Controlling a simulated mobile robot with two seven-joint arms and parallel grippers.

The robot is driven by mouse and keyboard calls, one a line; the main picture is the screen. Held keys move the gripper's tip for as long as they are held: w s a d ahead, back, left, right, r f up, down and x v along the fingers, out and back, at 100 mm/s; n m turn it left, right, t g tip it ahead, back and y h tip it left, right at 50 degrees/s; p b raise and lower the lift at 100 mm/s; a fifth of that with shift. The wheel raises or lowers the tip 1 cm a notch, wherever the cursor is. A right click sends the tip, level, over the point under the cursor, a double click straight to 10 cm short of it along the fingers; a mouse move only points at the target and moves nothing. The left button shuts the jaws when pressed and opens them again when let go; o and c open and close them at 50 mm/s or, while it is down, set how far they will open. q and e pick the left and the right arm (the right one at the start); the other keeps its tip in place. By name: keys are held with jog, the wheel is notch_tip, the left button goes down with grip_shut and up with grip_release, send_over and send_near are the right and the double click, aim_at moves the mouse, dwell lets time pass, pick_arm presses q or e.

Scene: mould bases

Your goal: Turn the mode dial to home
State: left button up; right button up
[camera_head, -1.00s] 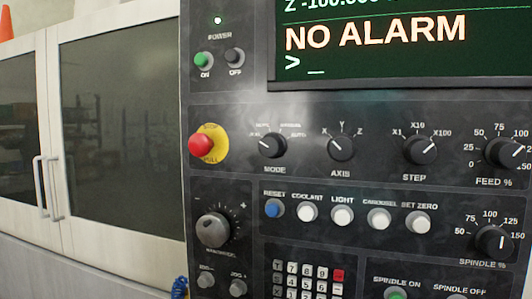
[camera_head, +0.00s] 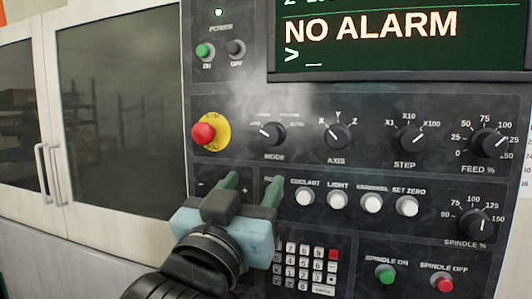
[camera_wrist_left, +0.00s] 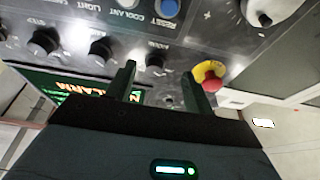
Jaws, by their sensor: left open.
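The mode dial (camera_head: 271,133) is a round black knob with a pale pointer line, on the control panel right of the emergency stop. Its pointer is turned to the upper left; the small position labels around it are too blurred to read surely. My left gripper (camera_head: 251,184) is open and empty, below the dial in the head view and apart from it. Its fingers point up toward the panel and hide the reset button and the large handwheel. In the left wrist view the mode dial (camera_wrist_left: 155,60) shows just beyond and between the open fingertips (camera_wrist_left: 160,76). My right gripper is not in view.
A red emergency stop (camera_head: 204,134) on a yellow plate sits close left of the dial. The axis dial (camera_head: 337,137) is to its right, and white buttons (camera_head: 303,197) are below right. The screen (camera_head: 400,40) reads NO ALARM.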

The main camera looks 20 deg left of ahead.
aim_at(266, 139)
pick_arm(q)
jog(key=shift+t, duration=0.3)
jog(key=shift+w+d+r, duration=0.15)
jog(key=shift+w+r, duration=1.2)
jog(key=shift+w, duration=0.2)
jog(key=shift+w+d+r, duration=0.1)
jog(key=shift+w+r, duration=1.25)
jog(key=shift+w, duration=0.15)
jog(key=c, duration=1)
jog(key=shift+m, duration=0.5)
jog(key=m+h, duration=0.2)
jog(key=m, duration=0.1)
jog(key=m+h, duration=0.1)
jog(key=shift+a+m, duration=0.25)
jog(key=shift+m, duration=0.15)
jog(key=shift+a+r+m+g+h, duration=0.1)
jog(key=shift+m+g+h, duration=0.4)
jog(key=shift+m, duration=0.8)
jog(key=shift+m+g+h, duration=0.4)
jog(key=shift+m+h, duration=0.1)
jog(key=shift+m, duration=0.8)
